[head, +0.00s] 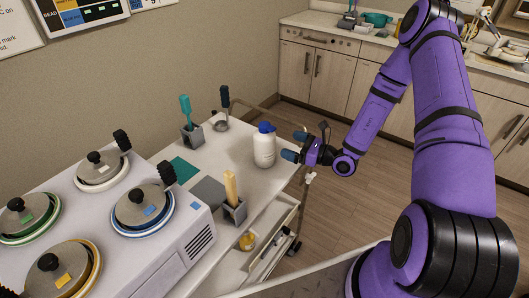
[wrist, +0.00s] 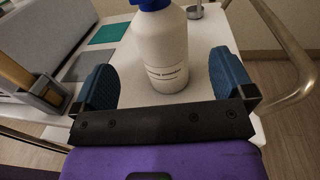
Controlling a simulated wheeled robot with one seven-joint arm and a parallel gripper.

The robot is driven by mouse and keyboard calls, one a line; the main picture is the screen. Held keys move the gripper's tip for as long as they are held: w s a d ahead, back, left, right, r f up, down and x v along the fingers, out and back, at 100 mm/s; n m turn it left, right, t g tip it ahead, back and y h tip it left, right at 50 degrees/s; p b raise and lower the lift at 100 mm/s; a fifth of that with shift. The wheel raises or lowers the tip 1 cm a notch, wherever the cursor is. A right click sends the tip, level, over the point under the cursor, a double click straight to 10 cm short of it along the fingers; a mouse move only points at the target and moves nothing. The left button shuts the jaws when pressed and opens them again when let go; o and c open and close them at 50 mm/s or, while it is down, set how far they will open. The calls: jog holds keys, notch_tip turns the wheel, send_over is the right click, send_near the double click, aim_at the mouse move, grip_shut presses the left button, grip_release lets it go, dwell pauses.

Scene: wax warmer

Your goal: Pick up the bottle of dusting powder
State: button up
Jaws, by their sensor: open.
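The bottle of dusting powder (head: 264,147) is white with a blue cap and stands upright on the white cart top (head: 254,187). In the wrist view the bottle (wrist: 162,55) stands between and just beyond my two blue fingertips, with its dark label print facing me and the top of its cap cut off by the frame. My gripper (head: 294,146) is open, to the right of the bottle at about the height of its body. In the wrist view my gripper (wrist: 162,80) has a finger on each side, with a visible gap from the bottle on both sides.
A wax warmer (head: 197,240) with several lidded pots fills the cart's left. A grey holder with wooden sticks (head: 232,200), a holder with a teal tool (head: 190,125) and a small metal cup (head: 221,122) stand near the bottle. A metal rail (wrist: 290,95) runs along the cart's end.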

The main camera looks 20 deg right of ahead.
aim_at(265, 135)
jog(key=x, duration=1)
jog(key=shift+w+a, duration=0.2)
jog(key=shift+a, duration=0.1)
jog(key=c, duration=1.2)
